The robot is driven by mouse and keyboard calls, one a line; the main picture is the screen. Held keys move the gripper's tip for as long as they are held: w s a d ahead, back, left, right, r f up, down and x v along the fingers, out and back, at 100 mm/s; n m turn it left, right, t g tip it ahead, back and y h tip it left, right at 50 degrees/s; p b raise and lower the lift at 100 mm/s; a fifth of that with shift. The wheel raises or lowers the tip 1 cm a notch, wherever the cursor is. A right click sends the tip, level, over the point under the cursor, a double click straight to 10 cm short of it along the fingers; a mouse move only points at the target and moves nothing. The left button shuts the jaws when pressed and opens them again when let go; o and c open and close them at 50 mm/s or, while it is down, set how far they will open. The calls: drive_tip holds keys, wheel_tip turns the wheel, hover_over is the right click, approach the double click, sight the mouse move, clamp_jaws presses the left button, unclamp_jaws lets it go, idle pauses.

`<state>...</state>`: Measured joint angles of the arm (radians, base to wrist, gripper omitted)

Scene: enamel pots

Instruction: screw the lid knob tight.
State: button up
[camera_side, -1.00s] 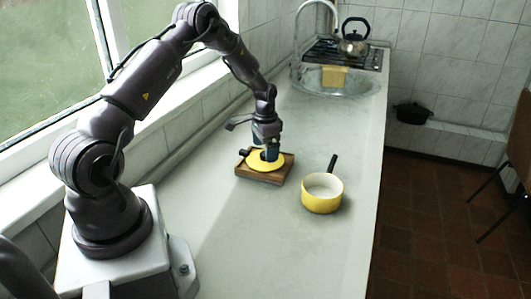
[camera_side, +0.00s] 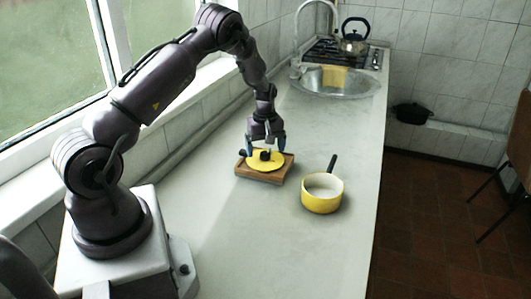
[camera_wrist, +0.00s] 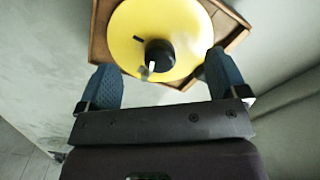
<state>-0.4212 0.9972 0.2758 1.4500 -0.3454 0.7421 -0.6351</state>
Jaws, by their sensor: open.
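The yellow lid (camera_side: 268,166) lies flat on a wooden board (camera_side: 262,177) on the counter. Its black knob (camera_side: 265,155) stands at the middle; in the wrist view the knob (camera_wrist: 160,52) carries a white mark on its lower side. A short dark mark (camera_wrist: 138,38) is on the lid (camera_wrist: 180,25), up and left of the knob, not in line with the white one. My gripper (camera_side: 265,149) is open and empty just above the lid. In the wrist view its blue fingers are wide apart, one on each side of the knob, touching nothing that I can see.
A yellow saucepan (camera_side: 321,203) with a dark handle stands right of the board, near the counter edge. A small black part (camera_side: 243,152) sits at the board's left corner. The sink (camera_side: 338,82) and a kettle (camera_side: 354,38) are farther back. The front counter is clear.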

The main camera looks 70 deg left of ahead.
drive_tip(key=shift+n, duration=0.7)
drive_tip(key=shift+f, duration=0.7)
drive_tip(key=c, duration=1.3)
